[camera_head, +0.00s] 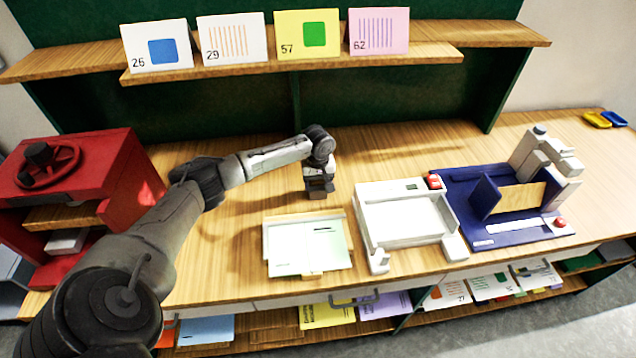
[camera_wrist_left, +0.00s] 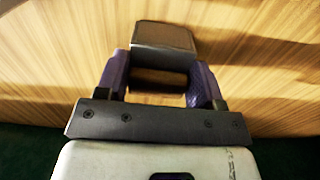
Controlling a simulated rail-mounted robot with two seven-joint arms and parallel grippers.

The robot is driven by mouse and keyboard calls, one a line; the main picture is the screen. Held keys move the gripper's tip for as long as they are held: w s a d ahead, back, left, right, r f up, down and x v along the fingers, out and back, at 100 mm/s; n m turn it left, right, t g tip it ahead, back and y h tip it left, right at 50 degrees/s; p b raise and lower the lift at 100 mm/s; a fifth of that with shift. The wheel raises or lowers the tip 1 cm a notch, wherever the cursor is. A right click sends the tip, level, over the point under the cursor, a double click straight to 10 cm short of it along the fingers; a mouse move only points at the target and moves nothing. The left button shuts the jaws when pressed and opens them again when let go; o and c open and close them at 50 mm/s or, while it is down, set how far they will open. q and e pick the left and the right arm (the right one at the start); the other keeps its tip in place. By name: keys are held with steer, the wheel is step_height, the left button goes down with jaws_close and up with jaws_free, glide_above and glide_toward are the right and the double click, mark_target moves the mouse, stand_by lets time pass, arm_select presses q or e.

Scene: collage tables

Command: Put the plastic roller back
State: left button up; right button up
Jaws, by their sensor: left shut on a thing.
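My left gripper (camera_head: 319,181) is over the middle of the wooden table, behind the pale green sheet on its white board. In the left wrist view, the purple fingers of the left gripper (camera_wrist_left: 160,78) are shut on a dark grey-brown thing with a smooth, broad face, apparently the plastic roller (camera_wrist_left: 164,38). Its far side and underside are hidden. In the head view it is a small dark shape under the fingers, and I cannot tell whether it touches the table. My right gripper is not in view.
A white open tray device (camera_head: 404,244) and a blue-based machine (camera_head: 487,243) stand on the right. The white board with its green sheet (camera_head: 335,240) lies front centre. A red press (camera_head: 125,170) stands left. Numbered cards (camera_head: 306,36) line the shelf. Table behind the tray is clear.

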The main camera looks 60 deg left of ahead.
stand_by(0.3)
arm_select(q)
steer(key=o, duration=0.9)
steer(key=shift+c, duration=0.2)
step_height(320, 180, up, 12)
steer(key=p, duration=0.1)
steer(key=shift+w+r, duration=0.1)
